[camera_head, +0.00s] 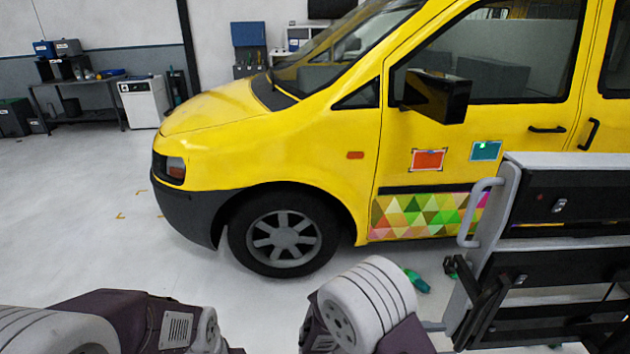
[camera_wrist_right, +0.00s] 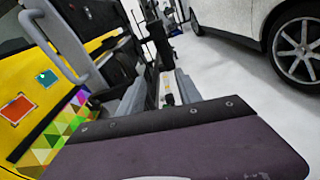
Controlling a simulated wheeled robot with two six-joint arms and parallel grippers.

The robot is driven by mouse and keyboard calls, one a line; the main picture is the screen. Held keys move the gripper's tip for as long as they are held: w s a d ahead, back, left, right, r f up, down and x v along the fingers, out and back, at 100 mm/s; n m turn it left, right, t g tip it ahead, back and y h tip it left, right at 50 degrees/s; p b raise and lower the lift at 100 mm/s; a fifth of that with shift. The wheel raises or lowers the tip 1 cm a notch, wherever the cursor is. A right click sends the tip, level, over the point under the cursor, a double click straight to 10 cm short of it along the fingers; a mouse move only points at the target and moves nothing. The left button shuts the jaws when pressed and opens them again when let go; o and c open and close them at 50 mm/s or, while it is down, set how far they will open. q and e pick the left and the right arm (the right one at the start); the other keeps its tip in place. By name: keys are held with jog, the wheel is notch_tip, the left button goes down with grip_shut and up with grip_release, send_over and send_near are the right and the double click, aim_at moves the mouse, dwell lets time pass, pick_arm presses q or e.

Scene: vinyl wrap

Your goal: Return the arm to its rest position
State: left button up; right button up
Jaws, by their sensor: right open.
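My right gripper (camera_wrist_right: 160,80) shows in the right wrist view as two grey fingers spread apart. I see nothing held between them. A dark purple link of mine fills the bottom of that view. In the head view my right arm (camera_head: 367,305), with a whitish round joint, is at the bottom middle. I cannot make out its fingers there. My left arm (camera_head: 110,318) lies low along the bottom left, and its gripper is not in view.
A yellow van (camera_head: 270,140) with red and teal squares and a triangle-patterned panel stands ahead. A dark cart (camera_head: 565,195) with a grey handle stands close at right. A green object (camera_head: 416,281) lies on the floor. Clear floor lies at left.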

jog(key=s+d+m+g+y, duration=0.4)
jog(key=s+d+m+g, duration=0.1)
jog(key=s+m, duration=0.15)
jog(key=s+a+f+m+t+y, duration=0.1)
jog(key=s+a+f+m+y, duration=0.45)
jog(key=a+m+y, duration=0.35)
jog(key=w+a+f+m+t+y+p, duration=0.1)
jog(key=w+a+m+t+y, duration=0.15)
jog(key=w+t+y, duration=0.4)
notch_tip(320, 180, up, 16)
jog(key=g+h+p, duration=0.2)
jog(key=p, duration=1.4)
jog(key=shift+w+a+f+n, duration=0.2)
jog(key=shift+w+n, duration=0.2)
jog(key=shift+w, duration=0.05)
